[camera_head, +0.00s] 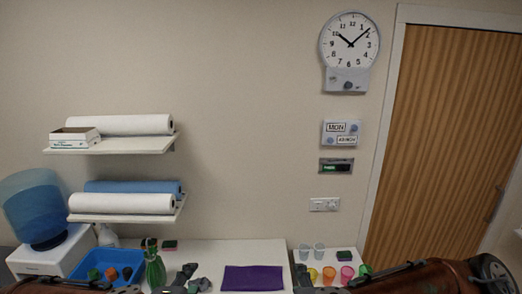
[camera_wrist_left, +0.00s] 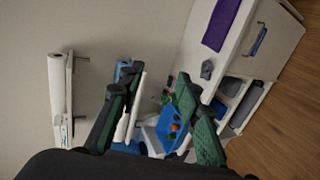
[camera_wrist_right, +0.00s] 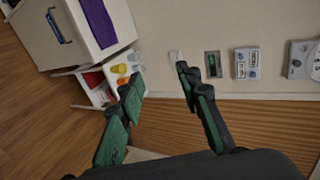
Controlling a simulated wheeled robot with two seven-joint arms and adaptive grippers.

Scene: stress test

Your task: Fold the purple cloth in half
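The purple cloth (camera_head: 252,278) lies flat and spread out on the white table, at the bottom of the head view. It also shows in the left wrist view (camera_wrist_left: 220,24) and the right wrist view (camera_wrist_right: 98,22). My left gripper (camera_head: 187,275) is left of the cloth and apart from it. In the left wrist view its fingers (camera_wrist_left: 155,78) are spread with nothing between them. My right gripper (camera_wrist_right: 160,78) is also open and empty in its wrist view, away from the cloth. In the head view it is only partly visible at the bottom edge.
Shelves with rolls (camera_head: 120,204) hang on the wall. A wooden door (camera_head: 440,140) is at right.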

